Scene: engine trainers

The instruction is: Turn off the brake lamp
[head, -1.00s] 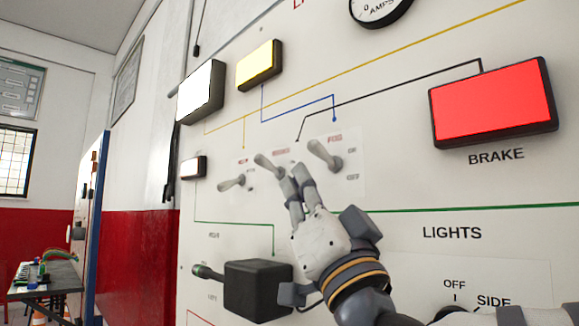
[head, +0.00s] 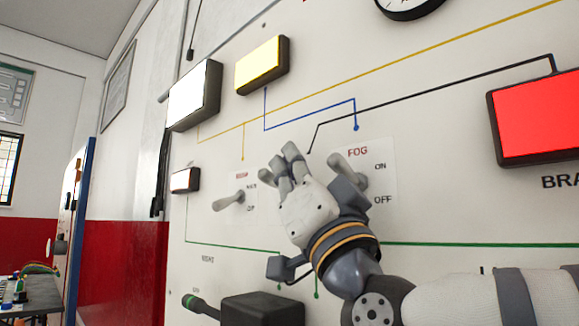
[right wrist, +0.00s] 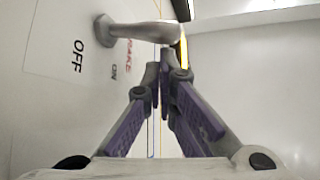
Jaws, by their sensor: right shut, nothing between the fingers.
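The brake lamp (head: 540,115) is lit bright red at the right edge of the head view. My right gripper (head: 282,158) is shut and empty, in front of the panel between two other switches. In the right wrist view the brake switch lever (right wrist: 145,33) sticks out from the panel beside the words BRAKE, ON and OFF. The shut fingertips (right wrist: 160,65) are close to the lever's free end; I cannot tell whether they touch it. My left gripper is not in view.
The fog switch (head: 348,168) is close to the right of my gripper, and another toggle switch (head: 230,202) is to its left. A black box with a lever (head: 262,308) juts out below. White (head: 194,95) and yellow (head: 262,65) lamps are lit above.

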